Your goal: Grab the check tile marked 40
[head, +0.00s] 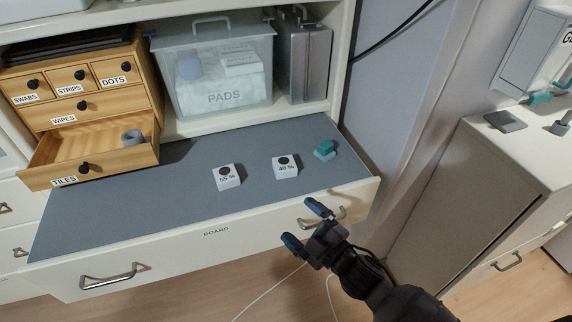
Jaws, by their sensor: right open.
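A white tile (285,167) with a dark round spot and a label that reads about "40 %" lies on the grey pull-out board (130,222). A similar white tile (228,177), whose label looks like "55 %" or "65 %", lies to its left. My right gripper (306,226) is open and empty, its blue-tipped fingers apart over the board's front edge, nearer to me than the 40 tile and slightly to its right. It touches neither tile. My left gripper is out of view.
A teal and grey block (325,150) sits right of the 40 tile. The TILES drawer (45,180) is open at the left with a grey ring (133,137) in it. A clear PADS bin (217,109) stands behind. The board's left part is clear.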

